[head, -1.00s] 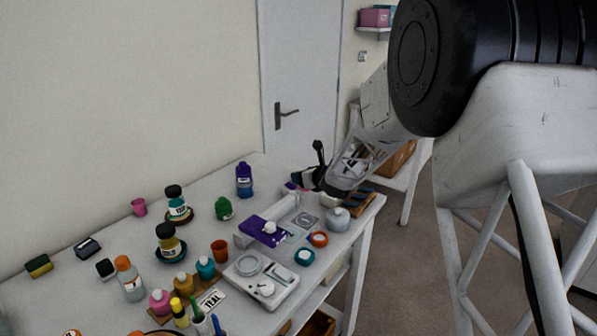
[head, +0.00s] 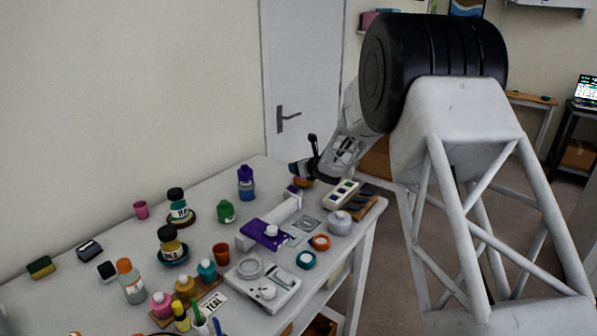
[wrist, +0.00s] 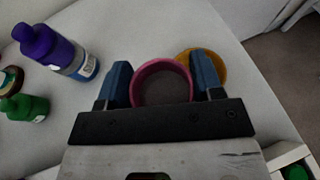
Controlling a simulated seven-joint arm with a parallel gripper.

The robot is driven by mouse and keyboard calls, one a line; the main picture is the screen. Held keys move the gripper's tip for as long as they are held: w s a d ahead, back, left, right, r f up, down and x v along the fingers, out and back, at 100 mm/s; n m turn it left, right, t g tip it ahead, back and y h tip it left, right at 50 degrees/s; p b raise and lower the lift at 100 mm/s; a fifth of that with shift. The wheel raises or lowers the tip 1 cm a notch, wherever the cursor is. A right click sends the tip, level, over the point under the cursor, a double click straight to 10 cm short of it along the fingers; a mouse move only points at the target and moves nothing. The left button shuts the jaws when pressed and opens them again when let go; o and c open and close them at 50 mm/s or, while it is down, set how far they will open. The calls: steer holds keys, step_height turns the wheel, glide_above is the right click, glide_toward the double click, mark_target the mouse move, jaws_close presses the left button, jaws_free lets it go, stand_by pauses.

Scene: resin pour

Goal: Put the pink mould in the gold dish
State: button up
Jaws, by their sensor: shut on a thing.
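The pink mould (wrist: 161,84), a round open-topped ring shape, is between the two blue fingers of my gripper (wrist: 162,76) in the wrist view, and the gripper is shut on it. The gold dish (wrist: 213,65) shows just beyond the mould and to its right, partly covered by the mould and the right finger. In the head view my gripper (head: 303,168) is over the far end of the table, with the gold dish (head: 303,183) just below it. I cannot make out the mould in the head view.
A purple-capped bottle (head: 246,183) and a green bottle (head: 226,212) stand left of the gripper. A white box of coloured bottles (head: 341,194) is to the right. A pink cup (head: 141,210) stands far left. The tabletop around the dish is mostly clear.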

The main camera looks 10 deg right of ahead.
steer(key=shift+w+f, duration=0.15)
steer(key=shift+w, duration=1.45)
steer(key=shift+w, duration=0.1)
steer(key=shift+w+f, duration=0.2)
steer(key=shift+f, duration=0.7)
steer(key=shift+w+f, duration=0.15)
steer(key=shift+f, duration=0.75)
steer(key=shift+f, duration=0.3)
steer(key=o, duration=1)
steer(key=shift+c, duration=0.2)
